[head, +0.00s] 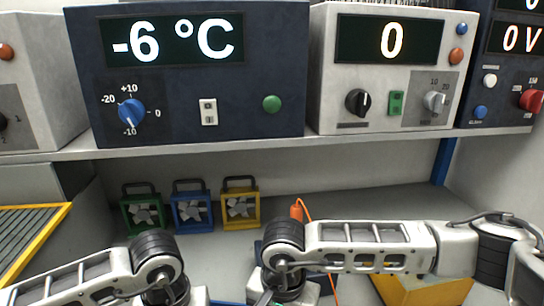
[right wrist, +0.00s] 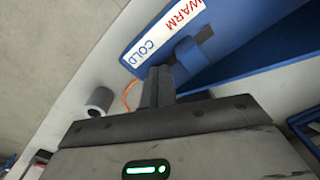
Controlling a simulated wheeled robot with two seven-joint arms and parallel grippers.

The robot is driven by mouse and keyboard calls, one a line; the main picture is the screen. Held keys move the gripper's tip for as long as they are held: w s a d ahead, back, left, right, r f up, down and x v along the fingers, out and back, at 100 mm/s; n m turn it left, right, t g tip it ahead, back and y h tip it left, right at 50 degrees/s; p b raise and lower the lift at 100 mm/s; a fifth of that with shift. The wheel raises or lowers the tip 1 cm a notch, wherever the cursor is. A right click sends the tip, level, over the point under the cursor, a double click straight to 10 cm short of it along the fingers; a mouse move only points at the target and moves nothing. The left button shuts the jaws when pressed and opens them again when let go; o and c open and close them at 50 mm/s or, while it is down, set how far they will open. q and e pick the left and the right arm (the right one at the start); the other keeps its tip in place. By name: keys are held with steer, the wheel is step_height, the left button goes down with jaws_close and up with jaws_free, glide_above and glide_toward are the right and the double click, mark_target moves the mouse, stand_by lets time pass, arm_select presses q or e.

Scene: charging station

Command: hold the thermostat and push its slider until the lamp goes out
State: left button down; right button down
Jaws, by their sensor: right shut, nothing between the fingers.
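The thermostat (right wrist: 253,62) is a blue casing in the right wrist view, with a white strip reading WARM and COLD in red and blue. It appears tilted. A blue block (right wrist: 184,62), apparently its slider, stands out near the COLD end. My right gripper (right wrist: 157,84) is shut and empty, its fingertips close beside this block; I cannot tell if they touch. In the head view my arm links cover the work spot, and the left gripper is out of sight. I cannot tell which light is the task's lamp.
Above the shelf stand a dark blue unit (head: 190,75) reading -6 °C and a white unit (head: 390,65) reading 0. Green, blue and yellow fan boxes (head: 240,203) stand at the back of the bench. An orange plug-like piece with a cable (head: 297,210) is near my right arm.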

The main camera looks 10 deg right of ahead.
steer(key=shift+d, duration=0.35)
step_height(320, 180, up, 8)
stand_by(0.8)
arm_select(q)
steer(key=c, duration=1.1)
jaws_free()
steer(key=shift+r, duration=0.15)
